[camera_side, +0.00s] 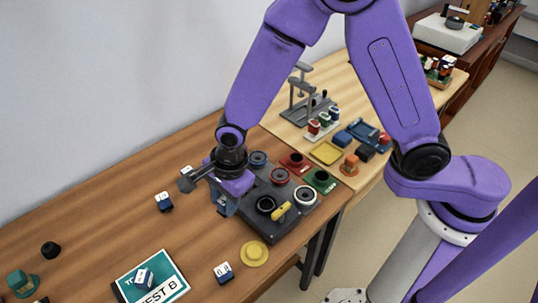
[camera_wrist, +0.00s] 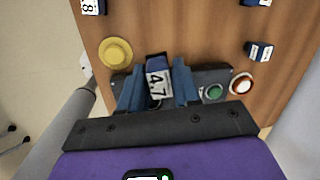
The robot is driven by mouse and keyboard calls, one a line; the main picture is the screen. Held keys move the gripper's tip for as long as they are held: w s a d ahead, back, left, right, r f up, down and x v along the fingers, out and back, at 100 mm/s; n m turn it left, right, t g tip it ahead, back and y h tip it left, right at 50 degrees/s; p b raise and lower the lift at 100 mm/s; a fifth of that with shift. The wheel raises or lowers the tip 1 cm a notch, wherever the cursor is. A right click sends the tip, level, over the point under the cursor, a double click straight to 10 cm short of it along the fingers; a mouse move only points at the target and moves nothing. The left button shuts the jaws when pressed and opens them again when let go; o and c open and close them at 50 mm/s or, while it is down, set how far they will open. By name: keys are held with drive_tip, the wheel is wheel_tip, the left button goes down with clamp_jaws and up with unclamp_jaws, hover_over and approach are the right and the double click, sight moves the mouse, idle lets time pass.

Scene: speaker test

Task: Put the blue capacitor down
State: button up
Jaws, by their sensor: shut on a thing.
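The blue capacitor (camera_wrist: 157,82), a small block with a white face marked 47, sits between my fingers in the wrist view. My gripper (camera_wrist: 159,90) is shut on it. In the side view my gripper (camera_side: 222,203) points down at the left edge of a dark grey block (camera_side: 262,228) with several round sockets. The held capacitor is mostly hidden there by my gripper, and I cannot tell its height above the table.
A yellow hat-shaped piece (camera_side: 254,252) and similar labelled blocks (camera_side: 164,202) (camera_side: 223,272) lie on the wooden table. A teal TEST B board (camera_side: 165,265) carries another block. Open table lies left of my gripper.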

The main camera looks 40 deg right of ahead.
drive_tip(key=w+d+m, duration=0.1)
drive_tip(key=d, duration=0.1)
drive_tip(key=w+d, duration=0.2)
drive_tip(key=w+d+m, duration=0.1)
drive_tip(key=w+d, duration=0.1)
drive_tip(key=shift+w+d+r+m, duration=0.2)
drive_tip(key=shift+d+r+m, duration=0.05)
drive_tip(key=shift+m, duration=0.05)
drive_tip(key=w+d+r+m+h, duration=0.1)
drive_tip(key=w+d+m, duration=0.3)
drive_tip(key=d, duration=0.9)
drive_tip(key=w+d+m, duration=0.4)
drive_tip(key=d, duration=0.9)
drive_tip(key=s+d+r+m, duration=0.1)
drive_tip(key=s+d+m, duration=0.2)
drive_tip(key=d, duration=0.7)
drive_tip(key=s+d+m+h, duration=0.1)
drive_tip(key=s+d+m, duration=0.2)
drive_tip(key=d, duration=0.7)
drive_tip(key=s+d+r+m, duration=0.1)
drive_tip(key=s+d+m, duration=0.2)
drive_tip(key=d, duration=0.7)
hover_over(348, 100)
drive_tip(key=shift+f, duration=6.55)
